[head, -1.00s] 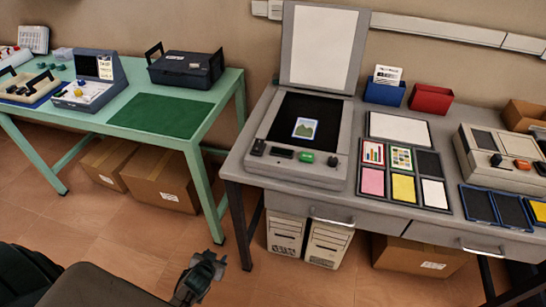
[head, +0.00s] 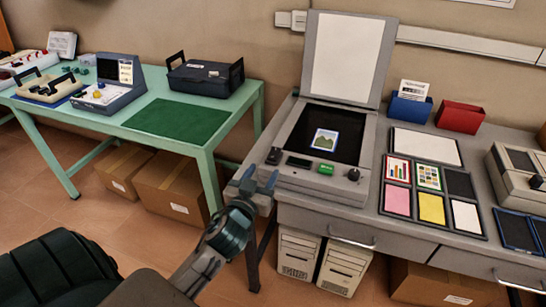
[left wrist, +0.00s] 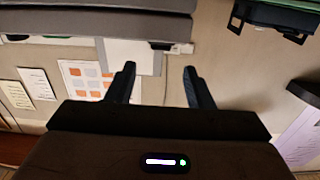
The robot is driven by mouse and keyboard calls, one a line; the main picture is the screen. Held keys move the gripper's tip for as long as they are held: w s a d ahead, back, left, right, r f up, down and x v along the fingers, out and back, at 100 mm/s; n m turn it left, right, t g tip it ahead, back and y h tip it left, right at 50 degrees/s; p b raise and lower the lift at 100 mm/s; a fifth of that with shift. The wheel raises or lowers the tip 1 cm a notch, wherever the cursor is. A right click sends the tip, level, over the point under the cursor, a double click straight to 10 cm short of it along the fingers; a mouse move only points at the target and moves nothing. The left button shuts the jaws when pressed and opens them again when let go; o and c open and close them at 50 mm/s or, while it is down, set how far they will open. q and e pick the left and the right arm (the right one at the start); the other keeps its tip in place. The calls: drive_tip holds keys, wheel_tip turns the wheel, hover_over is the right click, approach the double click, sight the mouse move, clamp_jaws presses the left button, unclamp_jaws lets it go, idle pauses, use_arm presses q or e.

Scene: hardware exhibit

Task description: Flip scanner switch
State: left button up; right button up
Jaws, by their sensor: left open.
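The grey scanner (head: 284,180) stands on the grey desk with its lid (head: 345,55) raised. A picture card (head: 325,139) lies on its dark glass. Along its front strip are a small black switch (head: 273,156) at the left end, a dark display (head: 299,162), a green button (head: 326,169) and a black knob (head: 353,175). My left gripper (head: 260,181) is open and empty at the scanner's front left corner, just below the switch in the picture. Contact cannot be told. In the left wrist view its two fingers (left wrist: 158,72) are spread with nothing between them. My right gripper is not in view.
A green table (head: 143,143) stands to the left, with a dark case (head: 205,77) and a control box (head: 109,85). A framed card tray (head: 440,232) lies right of the scanner. Blue (head: 408,111) and red (head: 460,117) bins stand behind. Open floor lies between the tables.

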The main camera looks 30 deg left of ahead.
sight(274, 153)
use_arm(q)
drive_tip(key=p+x, duration=0.1)
drive_tip(key=x, duration=0.6)
drive_tip(key=shift+w, duration=0.15)
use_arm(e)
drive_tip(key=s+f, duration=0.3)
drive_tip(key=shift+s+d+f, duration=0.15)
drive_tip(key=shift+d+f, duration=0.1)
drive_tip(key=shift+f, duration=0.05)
use_arm(q)
drive_tip(key=c, duration=1)
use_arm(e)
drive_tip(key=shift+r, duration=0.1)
